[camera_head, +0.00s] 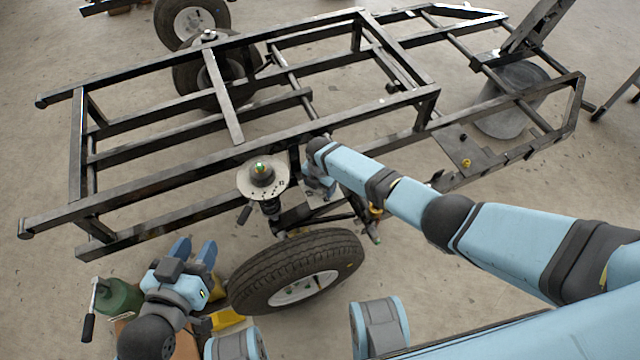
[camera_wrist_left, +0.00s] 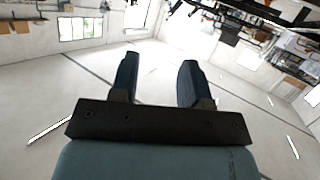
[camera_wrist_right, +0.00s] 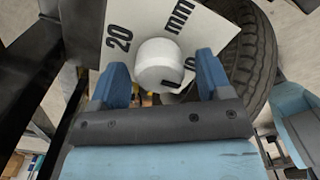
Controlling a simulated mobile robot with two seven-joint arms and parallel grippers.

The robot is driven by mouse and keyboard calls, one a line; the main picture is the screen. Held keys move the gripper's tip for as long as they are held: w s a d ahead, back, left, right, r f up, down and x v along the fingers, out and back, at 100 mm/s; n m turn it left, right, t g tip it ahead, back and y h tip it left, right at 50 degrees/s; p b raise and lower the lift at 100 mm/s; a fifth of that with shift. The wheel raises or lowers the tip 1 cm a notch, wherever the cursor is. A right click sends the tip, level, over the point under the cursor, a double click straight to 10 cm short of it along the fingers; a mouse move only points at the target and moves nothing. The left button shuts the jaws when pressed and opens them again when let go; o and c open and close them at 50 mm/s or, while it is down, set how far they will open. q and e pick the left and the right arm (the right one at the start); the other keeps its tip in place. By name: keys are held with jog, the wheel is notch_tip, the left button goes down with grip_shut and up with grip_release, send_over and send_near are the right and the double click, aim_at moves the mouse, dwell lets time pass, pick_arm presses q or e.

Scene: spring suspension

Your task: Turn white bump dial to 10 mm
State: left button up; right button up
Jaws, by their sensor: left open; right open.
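The white bump dial (camera_wrist_right: 157,66) shows in the right wrist view as a round white knob with a dark mark on its lower right rim. It stands in front of a white scale plate (camera_wrist_right: 118,22) printed with "20" and "mm"; another figure is partly hidden behind the dial. My right gripper (camera_head: 320,188) is open at the frame beside the spring mount, its blue fingers on either side of the dial. I cannot tell whether they touch it. In the head view the dial is hidden. My left gripper (camera_head: 194,250) is open and empty, left of the near wheel.
The black trailer frame (camera_head: 150,193) spans the scene. The spring mount (camera_head: 263,180) and the near wheel (camera_head: 297,272) are close to my right arm. Bare floor lies to the left.

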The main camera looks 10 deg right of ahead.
jog(key=shift+r, duration=0.35)
notch_tip(320, 180, up, 3)
jog(key=shift+f+p, duration=0.1)
jog(key=shift+p, duration=0.9)
pick_arm(q)
jog(key=a+f+g+p, duration=0.1)
jog(key=s+a+f+g+y+p, duration=0.1)
jog(key=p, duration=0.1)
jog(key=shift+s, duration=0.25)
pick_arm(e)
notch_tip(320, 180, up, 10)
pick_arm(q)
jog(key=shift+f, duration=0.1)
